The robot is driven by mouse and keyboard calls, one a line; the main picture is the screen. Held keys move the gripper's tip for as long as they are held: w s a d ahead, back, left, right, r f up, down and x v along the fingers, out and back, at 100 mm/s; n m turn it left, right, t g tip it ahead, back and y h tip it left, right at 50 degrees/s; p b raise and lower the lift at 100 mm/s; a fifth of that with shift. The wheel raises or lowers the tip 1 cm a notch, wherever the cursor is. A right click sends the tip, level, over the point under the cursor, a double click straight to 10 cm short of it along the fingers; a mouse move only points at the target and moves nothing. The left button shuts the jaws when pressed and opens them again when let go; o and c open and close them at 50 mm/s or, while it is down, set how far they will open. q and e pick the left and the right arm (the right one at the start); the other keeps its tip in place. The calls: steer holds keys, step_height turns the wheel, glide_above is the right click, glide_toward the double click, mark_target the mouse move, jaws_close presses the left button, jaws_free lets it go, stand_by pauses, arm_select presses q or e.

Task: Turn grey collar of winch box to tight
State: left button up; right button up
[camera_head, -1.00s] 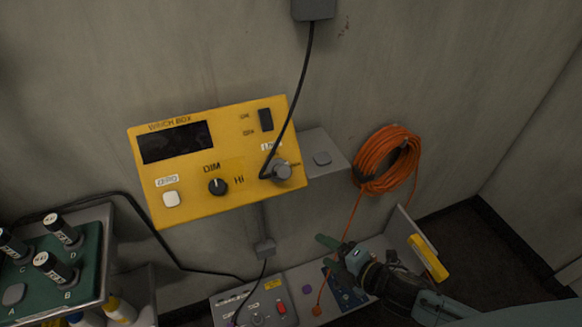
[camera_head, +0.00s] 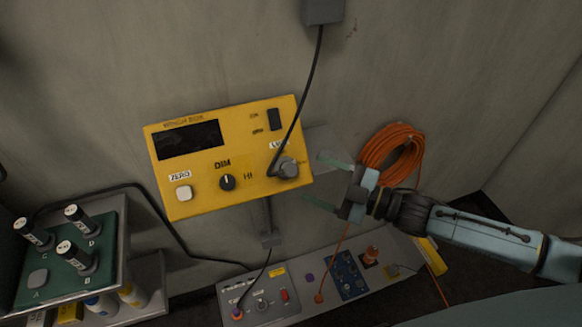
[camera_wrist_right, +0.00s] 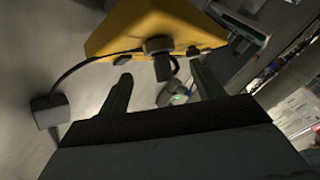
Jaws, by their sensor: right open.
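The yellow winch box (camera_head: 222,199) is on the grey wall, with a dark display, a white ZERO button, a DIM knob and a black switch. The grey collar (camera_head: 288,167) is at its lower right, with a black cable running up from it. My right gripper (camera_head: 322,178) is open and empty, just right of the collar and apart from it, its fingers pointing left. In the right wrist view the collar (camera_wrist_right: 158,46) shows between and beyond the two open fingers (camera_wrist_right: 160,85). The collar's setting cannot be read. My left gripper is not in view.
A coil of orange cable (camera_head: 388,155) hangs on the wall behind my right arm. A grey box (camera_head: 323,10) is above, feeding the black cable. A low grey panel (camera_head: 262,301) with switches is below. A green rack with vials (camera_head: 50,262) stands at lower left.

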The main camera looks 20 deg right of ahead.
mark_target(290, 172)
steer(key=x, duration=0.7)
steer(key=shift+a+p, duration=0.15)
steer(key=shift+p, duration=0.15)
steer(key=shift+f, duration=0.1)
steer(key=shift+c, duration=0.5)
steer(key=c, duration=0.9)
steer(key=shift+s+a+m+t+h, duration=0.15)
steer(key=shift+m+t+h, duration=0.35)
steer(key=shift+m+t, duration=0.5)
steer(key=shift+m+t+h, duration=1)
steer(key=shift+m+t, duration=0.4)
steer(key=shift+m, duration=0.6)
steer(key=o, duration=1)
steer(key=shift+f, duration=0.1)
